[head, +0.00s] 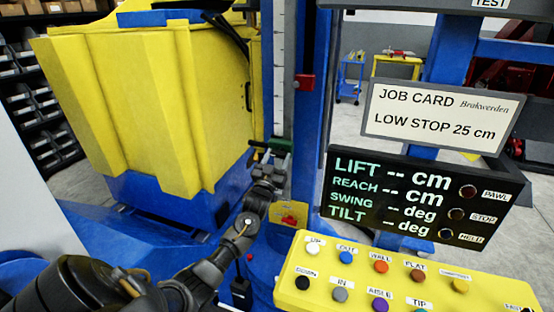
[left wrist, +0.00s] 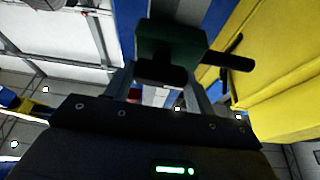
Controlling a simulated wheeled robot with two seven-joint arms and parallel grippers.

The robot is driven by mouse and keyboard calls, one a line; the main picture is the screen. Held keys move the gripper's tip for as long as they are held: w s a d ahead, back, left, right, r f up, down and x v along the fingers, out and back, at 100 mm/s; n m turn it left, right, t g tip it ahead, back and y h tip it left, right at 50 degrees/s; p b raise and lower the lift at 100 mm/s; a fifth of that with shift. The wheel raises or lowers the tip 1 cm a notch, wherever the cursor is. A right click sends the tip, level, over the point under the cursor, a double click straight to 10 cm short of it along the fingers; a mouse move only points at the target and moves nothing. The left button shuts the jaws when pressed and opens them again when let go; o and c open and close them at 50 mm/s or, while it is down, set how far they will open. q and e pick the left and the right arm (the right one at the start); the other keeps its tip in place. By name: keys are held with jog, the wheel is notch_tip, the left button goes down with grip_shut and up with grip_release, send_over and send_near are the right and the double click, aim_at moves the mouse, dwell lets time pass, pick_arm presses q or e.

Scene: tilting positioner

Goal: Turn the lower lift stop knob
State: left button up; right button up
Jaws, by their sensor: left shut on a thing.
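The lower lift stop is a dark green block (head: 279,147) on the blue mast beside the scale strip. It also shows large in the left wrist view (left wrist: 170,38). Its black knob (left wrist: 160,73) faces the wrist camera and sits between the two fingers of my left gripper (head: 268,164). My left gripper is shut on this knob, seen from below the block in the left wrist view. A dark bar (left wrist: 229,62) sticks out beside the block. The scale marks near the block are too small to read. My right gripper is in neither view.
A red block (head: 305,82) sits higher on the mast. The yellow tilting body (head: 130,100) stands close on the left. A yellow button panel (head: 400,285) and black display (head: 420,200) with dashes stand right. The job card (head: 440,115) reads LOW STOP 25 cm.

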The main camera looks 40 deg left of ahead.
pick_arm(q)
jog(key=m+h, duration=0.2)
jog(key=m, duration=0.2)
jog(key=shift+a, duration=0.15)
jog(key=m+h, duration=0.2)
jog(key=m, duration=0.2)
jog(key=m+h, duration=0.1)
jog(key=m, duration=0.3)
jog(key=m+g+h, duration=0.1)
jog(key=m+h, duration=0.1)
jog(key=m, duration=0.2)
jog(key=shift+s+a+r, duration=0.1)
jog(key=shift+r, duration=0.05)
jog(key=m+g, duration=0.1)
jog(key=m, duration=0.1)
jog(key=m+g+h, duration=0.1)
jog(key=m, duration=0.2)
jog(key=shift+r+m, duration=0.15)
jog(key=shift+m, duration=0.15)
jog(key=m+g, duration=0.1)
jog(key=m, duration=0.1)
jog(key=m+g, duration=0.1)
jog(key=m, duration=0.1)
jog(key=shift+r+m+g+y+b, duration=0.1)
jog(key=shift+m+g+y+b, duration=0.2)
jog(key=shift+m+y+b, duration=0.1)
jog(key=o, duration=1)
